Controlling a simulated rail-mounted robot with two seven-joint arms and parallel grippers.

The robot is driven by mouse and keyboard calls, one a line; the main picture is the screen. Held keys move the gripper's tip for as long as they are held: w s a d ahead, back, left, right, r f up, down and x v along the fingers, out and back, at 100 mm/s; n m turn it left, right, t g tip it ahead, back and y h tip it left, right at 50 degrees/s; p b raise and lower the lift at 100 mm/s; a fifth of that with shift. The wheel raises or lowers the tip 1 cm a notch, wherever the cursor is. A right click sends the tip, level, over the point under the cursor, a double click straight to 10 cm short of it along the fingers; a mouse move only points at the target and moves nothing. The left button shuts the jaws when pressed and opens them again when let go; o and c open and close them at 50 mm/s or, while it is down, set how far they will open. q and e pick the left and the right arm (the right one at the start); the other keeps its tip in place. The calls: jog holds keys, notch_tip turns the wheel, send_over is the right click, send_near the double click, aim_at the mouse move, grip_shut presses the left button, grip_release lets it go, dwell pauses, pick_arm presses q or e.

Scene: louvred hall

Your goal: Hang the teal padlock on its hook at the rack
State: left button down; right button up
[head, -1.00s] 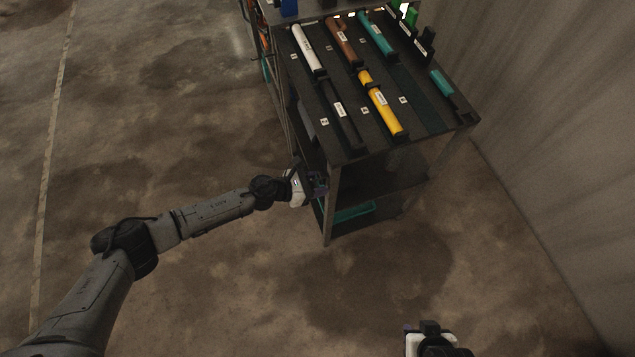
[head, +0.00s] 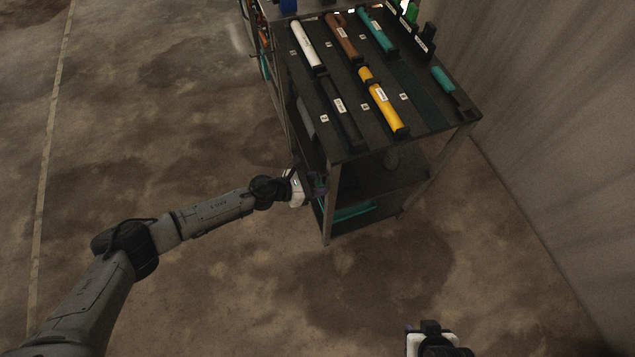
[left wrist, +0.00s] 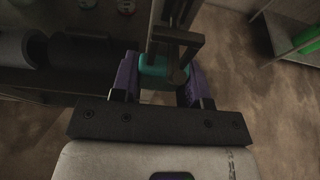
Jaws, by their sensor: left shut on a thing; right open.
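The teal padlock (left wrist: 153,66) shows in the left wrist view between the purple fingers of my left gripper (left wrist: 160,85). The gripper is shut on it. My right gripper (head: 410,335) is open at the bottom edge, partly cut off.
The unit's top carries white (head: 306,46), brown (head: 342,36), teal, yellow (head: 385,110) and black cylinders in rows. A teal thing (head: 350,212) lies on a lower shelf. A pale wall (head: 560,150) stands on the right. The floor on the left and in front is clear.

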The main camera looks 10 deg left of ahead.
dwell(0.3)
pick_arm(q)
jog(key=c, duration=0.5)
grip_release()
jog(key=shift+c, duration=0.2)
jog(key=f+p+v, duration=0.1)
jog(key=v, duration=0.6)
jog(key=shift+a, duration=0.2)
jog(key=shift+s, duration=0.1)
